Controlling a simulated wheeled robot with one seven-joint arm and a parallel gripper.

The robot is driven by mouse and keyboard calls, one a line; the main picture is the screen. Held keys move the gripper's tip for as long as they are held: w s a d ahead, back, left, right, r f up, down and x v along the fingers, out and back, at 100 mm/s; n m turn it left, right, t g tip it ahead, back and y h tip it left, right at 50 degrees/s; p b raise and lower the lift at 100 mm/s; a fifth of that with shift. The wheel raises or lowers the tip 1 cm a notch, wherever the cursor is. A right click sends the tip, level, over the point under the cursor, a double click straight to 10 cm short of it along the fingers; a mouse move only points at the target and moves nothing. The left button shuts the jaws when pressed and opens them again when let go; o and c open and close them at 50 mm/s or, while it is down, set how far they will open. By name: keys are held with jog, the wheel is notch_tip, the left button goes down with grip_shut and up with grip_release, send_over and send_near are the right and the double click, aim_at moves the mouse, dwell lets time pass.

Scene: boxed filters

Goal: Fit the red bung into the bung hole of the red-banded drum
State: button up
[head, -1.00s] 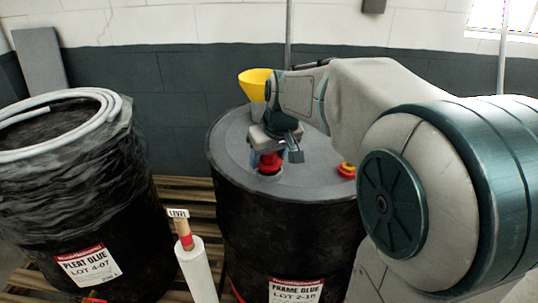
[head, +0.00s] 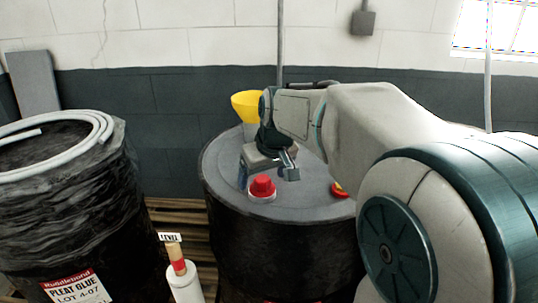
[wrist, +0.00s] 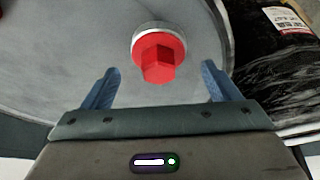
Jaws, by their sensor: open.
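The red bung (head: 262,185) stands upright at a pale metal ring in the lid of the middle black drum (head: 215,180), near the front rim. The wrist view shows its hexagonal head (wrist: 158,62) with the silvery ring (wrist: 160,27) behind it. How deep it sits cannot be told. My gripper (head: 268,167) is open and empty, just behind and above the bung. In the wrist view its blue fingers stand apart, left and right of the bung, touching nothing. The drum's front is cut off below, and I see no clear red band.
A red-and-yellow piece (head: 338,189) lies on the lid to the right, partly behind my arm. A yellow funnel (head: 248,105) stands at the back. Another black drum (head: 70,220) with a grey hose is at left.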

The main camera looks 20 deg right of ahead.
jog(key=v, duration=1.1)
jog(key=shift+r, duration=0.2)
jog(key=shift+s+d, duration=0.1)
jog(key=shift+s, duration=0.05)
jog(key=s+a+f+m+g+p, duration=0.1)
jog(key=s+f+m+p, duration=0.1)
jog(key=s+f, duration=1.3)
jog(key=shift+f+m+g+h+p, duration=0.3)
jog(key=shift+f+h+p, duration=0.1)
jog(key=shift+f, duration=0.45)
